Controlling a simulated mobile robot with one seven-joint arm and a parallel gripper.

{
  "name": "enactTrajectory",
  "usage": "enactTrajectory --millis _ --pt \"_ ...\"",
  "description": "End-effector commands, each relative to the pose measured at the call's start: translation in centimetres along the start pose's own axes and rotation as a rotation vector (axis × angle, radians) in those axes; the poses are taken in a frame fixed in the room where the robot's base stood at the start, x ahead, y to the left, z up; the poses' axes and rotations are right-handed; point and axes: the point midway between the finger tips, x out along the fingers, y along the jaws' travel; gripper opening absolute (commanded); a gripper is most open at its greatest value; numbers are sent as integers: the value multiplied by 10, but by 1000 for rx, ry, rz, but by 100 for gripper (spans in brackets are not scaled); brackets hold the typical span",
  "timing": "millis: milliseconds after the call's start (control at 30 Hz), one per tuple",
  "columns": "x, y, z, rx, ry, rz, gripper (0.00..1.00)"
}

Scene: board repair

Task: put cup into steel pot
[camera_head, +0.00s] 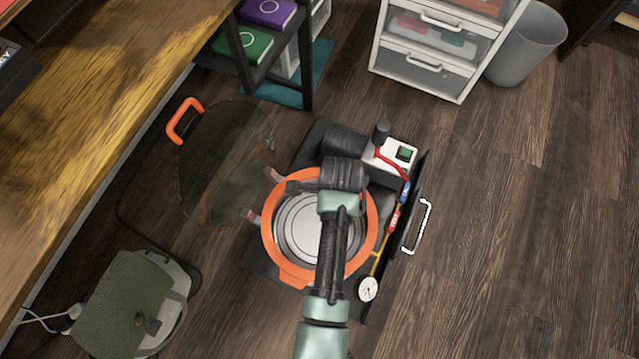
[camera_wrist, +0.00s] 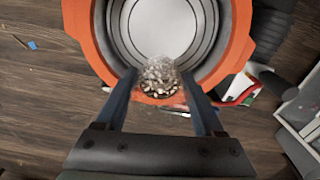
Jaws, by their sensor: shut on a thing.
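The steel pot (camera_head: 300,250) has an orange rim and sits on a dark base on the floor. Its bare steel inside shows in the head view, partly covered by my arm. In the wrist view the pot (camera_wrist: 100,45) fills the upper middle. My gripper (camera_wrist: 160,85) is shut on a small clear cup (camera_wrist: 160,72) with pale specks in or on it. The cup overlaps the near rim and inner wall of the pot in the wrist view; I cannot tell its height above them. In the head view the cup and fingertips are hidden by my wrist.
A dark see-through lid (camera_head: 225,150) with an orange handle stands left of the pot. A pump (camera_head: 395,155) and a round gauge (camera_head: 368,288) are on its right. A green bag (camera_head: 120,300) lies lower left, and drawers (camera_head: 430,60) stand behind. Floor is clear at right.

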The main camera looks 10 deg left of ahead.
Motion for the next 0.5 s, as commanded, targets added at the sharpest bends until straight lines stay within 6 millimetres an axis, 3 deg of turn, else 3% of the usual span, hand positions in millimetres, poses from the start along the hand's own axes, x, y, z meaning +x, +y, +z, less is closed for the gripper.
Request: enactTrajectory --millis 33,100,367,500 --pt "20 1 0 30 0 0 12" --pt "30 1 0 68 0 1 12" --pt "49 2 0 137 -1 0 12" --pt "69 3 -1 140 0 2 12"
